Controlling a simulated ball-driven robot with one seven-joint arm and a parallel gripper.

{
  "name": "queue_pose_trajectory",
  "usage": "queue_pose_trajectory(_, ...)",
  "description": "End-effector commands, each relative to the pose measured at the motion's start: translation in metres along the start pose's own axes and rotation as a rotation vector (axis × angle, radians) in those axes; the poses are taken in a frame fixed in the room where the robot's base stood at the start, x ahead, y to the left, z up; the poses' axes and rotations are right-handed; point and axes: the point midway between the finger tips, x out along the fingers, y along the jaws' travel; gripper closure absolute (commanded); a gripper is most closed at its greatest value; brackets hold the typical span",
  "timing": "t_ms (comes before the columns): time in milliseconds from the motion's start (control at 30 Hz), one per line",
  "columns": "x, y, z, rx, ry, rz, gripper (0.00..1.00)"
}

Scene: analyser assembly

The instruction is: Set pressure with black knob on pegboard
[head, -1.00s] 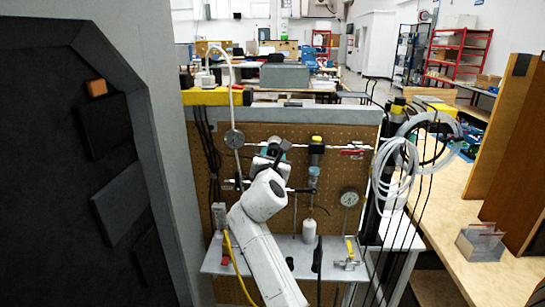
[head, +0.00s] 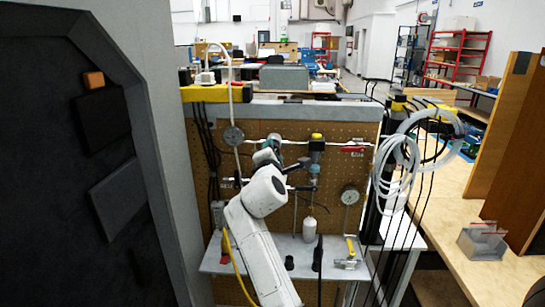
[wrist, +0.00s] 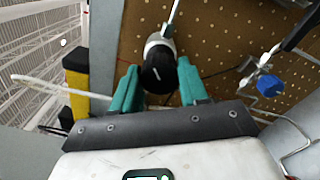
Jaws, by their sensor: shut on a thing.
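The black knob (wrist: 158,74) has a white line on its face and sits at the end of a pale regulator body (wrist: 155,42) on the pegboard (wrist: 225,35). In the wrist view my gripper (wrist: 158,86) has its teal fingers on either side of the knob, shut on it. In the head view my gripper (head: 272,146) is at the upper middle of the pegboard (head: 330,225), and my white arm hides the knob. A round pressure gauge (head: 350,196) hangs at the right of the board; its reading is too small to tell.
A yellow-topped fitting (head: 317,140) and a red-handled valve (head: 353,149) are right of my gripper. A blue knob (wrist: 269,85) shows at the right in the wrist view. Coiled tubing (head: 395,170) hangs at the right edge; a grey shelf (head: 330,268) runs below.

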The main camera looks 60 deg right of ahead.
Motion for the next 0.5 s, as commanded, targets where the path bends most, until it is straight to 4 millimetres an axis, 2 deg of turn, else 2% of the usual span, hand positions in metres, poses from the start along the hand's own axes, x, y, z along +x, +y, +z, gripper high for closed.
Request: queue_pose_trajectory(500,-0.0003,-0.0047,-0.0024,0.49,0.0,-0.001,0.87)
